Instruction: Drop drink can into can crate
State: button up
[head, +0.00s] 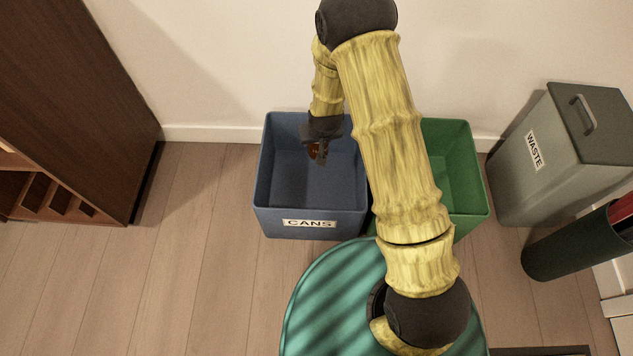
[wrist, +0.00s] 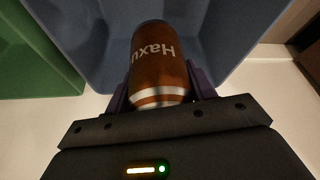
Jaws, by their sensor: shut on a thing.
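The drink can (wrist: 160,62) is brown-orange with white lettering and a pale band. It is held between the two fingers of my gripper (wrist: 160,92) in the wrist view. In the head view my gripper (head: 319,150) is over the blue can crate (head: 310,223), whose front label reads CANS, and the can (head: 314,151) shows as a small brown patch at the fingers. The crate's blue wall (wrist: 90,40) also fills the background behind the can in the wrist view. The exact height of the can against the crate rim is hard to tell.
A green crate (head: 462,165) stands right of the blue one, partly hidden by my arm. Further right are a grey WASTE bin (head: 530,185) and a dark cylindrical holder (head: 565,250). A brown wooden cabinet (head: 90,100) stands at the left. The wooden floor (head: 190,260) between is clear.

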notch_tip(320, 180, down, 4)
jog(key=b, duration=0.3)
jog(key=shift+a+f+b, duration=0.1)
jog(key=shift+a+b, duration=0.05)
jog(key=shift+b, duration=0.15)
jog(key=shift+f+b, duration=0.65)
jog(key=shift+f, duration=0.05)
jog(key=shift+d, duration=0.2)
jog(key=shift+r, duration=0.1)
jog(key=o, duration=1)
